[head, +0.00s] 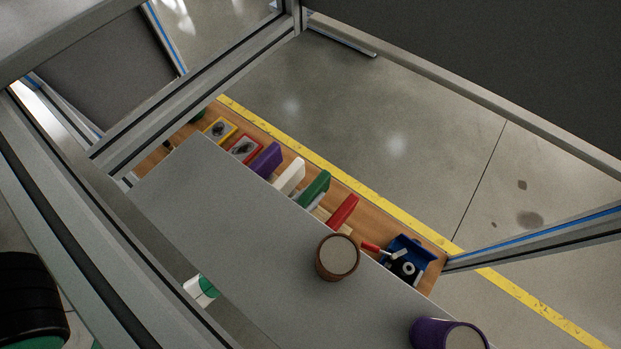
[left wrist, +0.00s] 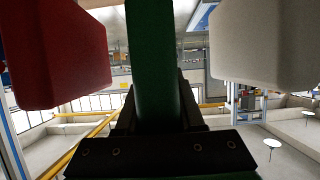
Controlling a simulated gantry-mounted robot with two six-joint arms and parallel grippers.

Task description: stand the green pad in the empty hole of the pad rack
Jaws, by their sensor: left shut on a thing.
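The green pad (head: 316,187) stands on edge in the row of pads, between the white pad (head: 290,176) and the red pad (head: 344,210). In the left wrist view the green pad (left wrist: 152,45) rises between the dark jaws of my left gripper (left wrist: 156,95), which is shut on it. There the red pad (left wrist: 58,55) is on the left and the white pad (left wrist: 262,42) on the right, both apart from the green one. The pad rack is mostly hidden by the grey surface; I cannot tell whether the green pad is seated in a hole. My right gripper is not in view.
A purple pad (head: 265,159) stands beyond the white one. Yellow-framed (head: 220,129) and red-framed (head: 244,148) items lie farther along. A blue bin (head: 424,247) with small parts is at the right. A grey surface (head: 225,220) carries a brown cylinder (head: 325,266) and a purple one (head: 428,333).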

